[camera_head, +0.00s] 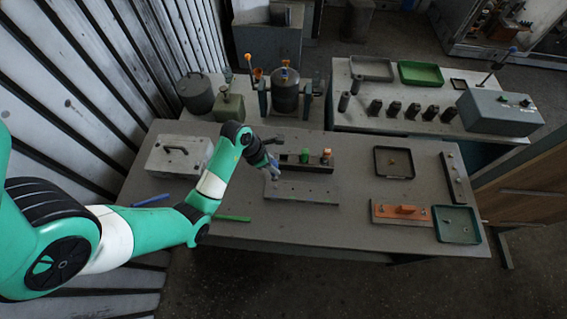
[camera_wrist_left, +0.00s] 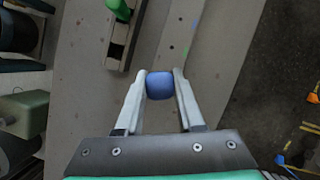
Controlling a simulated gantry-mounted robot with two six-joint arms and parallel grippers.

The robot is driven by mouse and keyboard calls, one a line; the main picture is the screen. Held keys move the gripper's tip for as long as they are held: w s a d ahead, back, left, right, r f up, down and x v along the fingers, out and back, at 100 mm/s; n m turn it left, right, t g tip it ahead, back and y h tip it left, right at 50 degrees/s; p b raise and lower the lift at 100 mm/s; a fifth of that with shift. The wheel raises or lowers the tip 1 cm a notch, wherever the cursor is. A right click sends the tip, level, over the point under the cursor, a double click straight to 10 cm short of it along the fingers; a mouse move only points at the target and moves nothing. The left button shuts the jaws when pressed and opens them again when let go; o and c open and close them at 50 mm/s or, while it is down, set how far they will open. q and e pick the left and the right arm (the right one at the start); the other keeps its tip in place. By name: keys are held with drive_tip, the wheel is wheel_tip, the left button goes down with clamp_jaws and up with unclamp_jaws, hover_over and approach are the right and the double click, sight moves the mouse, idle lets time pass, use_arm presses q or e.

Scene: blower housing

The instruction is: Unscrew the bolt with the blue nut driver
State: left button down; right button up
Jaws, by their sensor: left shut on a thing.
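My left gripper (camera_head: 273,172) is over the middle of the front table, beside a dark tool rack (camera_head: 318,167). In the left wrist view my left gripper (camera_wrist_left: 160,86) is shut on a rounded blue handle (camera_wrist_left: 160,85), which looks like the blue nut driver seen end-on. Its shaft and tip are hidden below the handle. A flat grey strip (camera_head: 302,191) with small coloured dots lies in front of the rack. I cannot make out the bolt for certain. My right gripper is not in view.
A grey lidded box (camera_head: 178,155) stands at the left. Dark trays (camera_head: 393,176) and (camera_head: 456,238) a green-grey tray and an orange block (camera_head: 403,211) are at the right. A drum-like housing (camera_head: 286,97) stands behind. The table's front middle is mostly clear.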

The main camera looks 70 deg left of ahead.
use_arm(q)
drive_tip(key=shift+f+b, duration=2.3)
drive_tip(key=shift+f, duration=0.35)
drive_tip(key=shift+f+b, duration=0.3)
drive_tip(key=shift+b, duration=0.25)
drive_tip(key=shift+f+b, duration=0.35)
drive_tip(key=shift+r, duration=0.1)
